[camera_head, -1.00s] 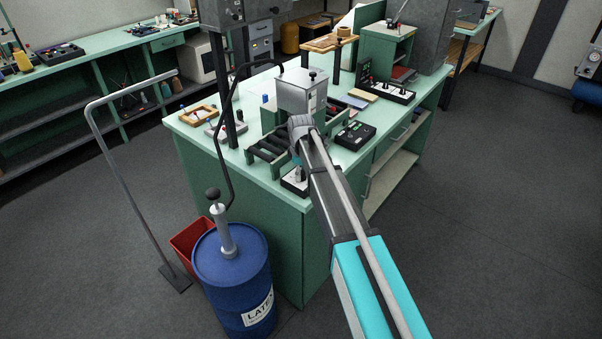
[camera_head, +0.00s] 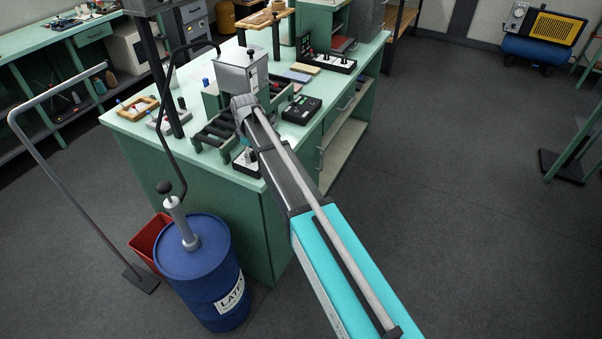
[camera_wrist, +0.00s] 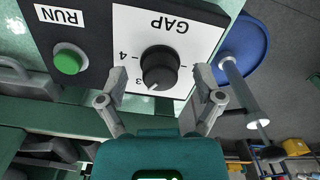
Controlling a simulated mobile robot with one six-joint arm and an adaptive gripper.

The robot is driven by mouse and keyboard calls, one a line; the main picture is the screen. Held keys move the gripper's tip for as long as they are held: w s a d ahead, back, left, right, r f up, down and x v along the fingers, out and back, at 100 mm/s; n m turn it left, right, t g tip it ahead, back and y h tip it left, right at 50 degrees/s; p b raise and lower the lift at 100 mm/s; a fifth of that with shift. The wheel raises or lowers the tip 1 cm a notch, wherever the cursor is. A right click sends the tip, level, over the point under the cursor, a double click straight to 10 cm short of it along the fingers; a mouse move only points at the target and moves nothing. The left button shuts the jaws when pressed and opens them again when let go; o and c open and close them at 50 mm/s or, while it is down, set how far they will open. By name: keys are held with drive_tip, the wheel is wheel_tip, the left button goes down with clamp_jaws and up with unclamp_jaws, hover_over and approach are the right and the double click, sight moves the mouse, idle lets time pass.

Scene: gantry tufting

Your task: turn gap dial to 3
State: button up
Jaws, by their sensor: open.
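In the wrist view the black gap dial (camera_wrist: 160,62) sits on a white plate (camera_wrist: 188,62) marked GAP, which appears upside down. A 4 shows left of the dial and a 3 at its lower left. The dial's pale pointer mark is at the lower edge, slightly left, near the 3. My gripper (camera_wrist: 162,80) is open, its fingertips on either side of the dial's lower part with gaps between; I cannot tell whether they touch the panel. In the head view the small white panel (camera_head: 241,168) at the bench edge is partly hidden by my arm.
A green RUN button (camera_wrist: 68,60) is beside the dial plate. A blue drum (camera_head: 200,280) and red bin (camera_head: 147,240) stand before the green bench (camera_head: 215,205). A roller conveyor (camera_head: 212,132) and a black control box (camera_head: 301,110) are close by.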

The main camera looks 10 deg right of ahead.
sight(252, 153)
drive_tip(key=shift+n, duration=0.4)
drive_tip(key=n, duration=0.5)
drive_tip(key=shift+n, duration=0.3)
drive_tip(key=n, duration=0.5)
drive_tip(key=shift+n, duration=0.3)
wheel_tip(252, 153, up, 14)
drive_tip(key=p, duration=1.4)
drive_tip(key=s+d+f+m+b, duration=0.4)
drive_tip(key=s+d+m, duration=0.6)
drive_tip(key=s+m, duration=0.1)
drive_tip(key=s+d+f+m+b, duration=0.4)
drive_tip(key=s+d+m, duration=0.6)
drive_tip(key=s+m, duration=0.2)
drive_tip(key=shift+s+d+f+m, duration=0.2)
drive_tip(key=shift+s+d+m, duration=0.05)
drive_tip(key=shift+m, duration=0.05)
drive_tip(key=shift+s+d+m, duration=0.3)
drive_tip(key=shift+s+m, duration=0.25)
drive_tip(key=shift+s, duration=0.1)
drive_tip(key=shift+s+d+m, duration=0.3)
drive_tip(key=shift+s+m, duration=0.25)
drive_tip(key=shift+s, duration=0.05)
